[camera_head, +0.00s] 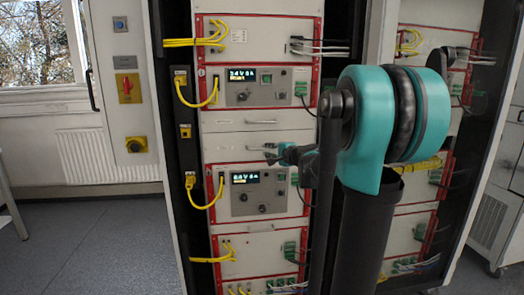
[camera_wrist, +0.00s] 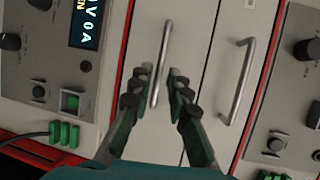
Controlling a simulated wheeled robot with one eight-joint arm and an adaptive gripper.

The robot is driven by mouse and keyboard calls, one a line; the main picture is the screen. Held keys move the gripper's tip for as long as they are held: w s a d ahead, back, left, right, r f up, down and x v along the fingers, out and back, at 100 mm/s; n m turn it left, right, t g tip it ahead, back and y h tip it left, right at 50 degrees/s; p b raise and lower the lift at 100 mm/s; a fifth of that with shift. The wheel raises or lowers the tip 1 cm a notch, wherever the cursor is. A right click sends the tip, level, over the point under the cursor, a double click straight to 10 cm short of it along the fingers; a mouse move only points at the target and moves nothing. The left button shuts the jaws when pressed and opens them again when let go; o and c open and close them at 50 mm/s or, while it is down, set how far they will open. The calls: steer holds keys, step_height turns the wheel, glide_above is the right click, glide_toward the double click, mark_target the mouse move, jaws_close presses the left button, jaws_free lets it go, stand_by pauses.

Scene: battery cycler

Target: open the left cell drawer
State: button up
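Two pale drawer fronts with bar handles sit one above the other between two instrument panels in the left rack. The upper handle (camera_head: 262,121) is clear of my gripper in the head view, and it is the right-hand bar (camera_wrist: 243,82) in the wrist view. The lower drawer's handle (camera_wrist: 161,62) shows in the wrist view between the fingers of my gripper (camera_wrist: 161,72), which is open with a finger on each side. In the head view my gripper (camera_head: 270,152) is at the lower drawer front. Both drawer fronts look flush. Whether a finger touches the bar is unclear.
Instrument panels with lit displays (camera_head: 244,75) (camera_head: 245,177) lie above and below the drawers. Yellow cables (camera_head: 205,205) hang at their left. My arm hides part of a second rack (camera_head: 415,215) at right. The floor (camera_head: 90,245) at left is clear.

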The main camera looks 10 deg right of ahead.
mark_target(262, 149)
steer(key=shift+x, duration=2.55)
jaws_close()
